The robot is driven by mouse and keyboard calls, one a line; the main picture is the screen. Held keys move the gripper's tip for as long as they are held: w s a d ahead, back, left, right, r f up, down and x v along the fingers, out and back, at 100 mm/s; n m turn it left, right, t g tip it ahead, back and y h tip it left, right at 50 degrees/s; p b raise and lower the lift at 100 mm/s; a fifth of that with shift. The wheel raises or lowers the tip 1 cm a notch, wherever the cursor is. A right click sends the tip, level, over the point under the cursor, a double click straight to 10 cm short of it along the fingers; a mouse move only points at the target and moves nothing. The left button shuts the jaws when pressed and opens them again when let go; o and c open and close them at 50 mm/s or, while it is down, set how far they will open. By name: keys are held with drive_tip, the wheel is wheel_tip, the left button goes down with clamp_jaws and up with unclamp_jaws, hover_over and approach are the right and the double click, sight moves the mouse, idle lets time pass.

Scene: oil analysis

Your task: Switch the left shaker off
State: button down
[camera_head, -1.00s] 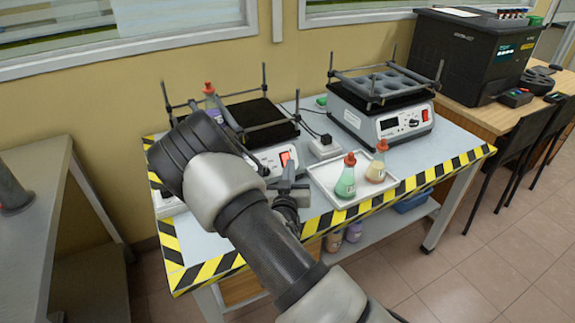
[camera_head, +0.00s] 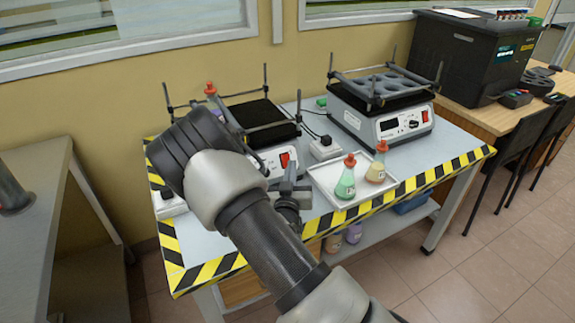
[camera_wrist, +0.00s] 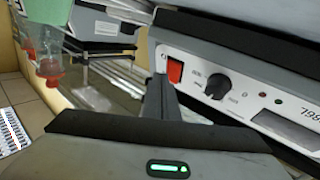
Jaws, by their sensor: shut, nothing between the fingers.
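The left shaker (camera_head: 262,112) stands on the table with a black platform on top and corner rods. My arm covers much of its left and front side. Its red rocker switch (camera_head: 284,159) shows at the right end of the front panel and looks plain, dark red. The wrist view shows the switch (camera_wrist: 175,70) close up, left of a black knob (camera_wrist: 217,86). My gripper (camera_head: 291,172) is shut and empty, just in front of the panel below the switch. In the wrist view the finger ends (camera_wrist: 160,88) lie just left of and below the switch; contact cannot be told.
A white tray (camera_head: 325,178) with two red-capped flasks (camera_head: 345,178) lies right of my gripper. The right shaker (camera_head: 385,107) stands behind it. A white power socket (camera_head: 325,147) sits between the shakers. Yellow-black tape (camera_head: 400,190) marks the table edge.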

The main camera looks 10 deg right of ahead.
drive_tip(key=shift+s+d+r+p, duration=0.25)
drive_tip(key=shift+s+r, duration=0.2)
drive_tip(key=shift+s, duration=0.2)
drive_tip(key=shift+s+d+r+p, duration=0.2)
drive_tip(key=shift+s+r+p, duration=0.1)
drive_tip(key=shift+s+r, duration=0.3)
drive_tip(key=shift+s+d+r+p, duration=0.25)
drive_tip(key=shift+s+r, duration=0.1)
drive_tip(key=shift+s, duration=0.4)
drive_tip(key=s+a+r+m+g+y, duration=0.1)
drive_tip(key=s+a+r+g+y, duration=0.15)
drive_tip(key=s+r+g, duration=0.35)
drive_tip(key=s+a+r+m+g+y, duration=0.1)
drive_tip(key=s+r+g+y, duration=0.2)
drive_tip(key=r, duration=0.5)
drive_tip(key=s+d+r+n+g+h, duration=0.15)
drive_tip(key=s+r, duration=0.25)
drive_tip(key=s, duration=0.7)
drive_tip(key=s+d+r+n+g, duration=0.1)
drive_tip(key=s+d+r+n, duration=0.15)
drive_tip(key=s, duration=0.95)
wheel_tip(320, 180, up, 19)
drive_tip(key=p, duration=1.9)
drive_tip(key=shift+w+a+r+m, duration=0.15)
drive_tip(key=shift+w+a+m, duration=0.05)
drive_tip(key=shift+w+m, duration=0.1)
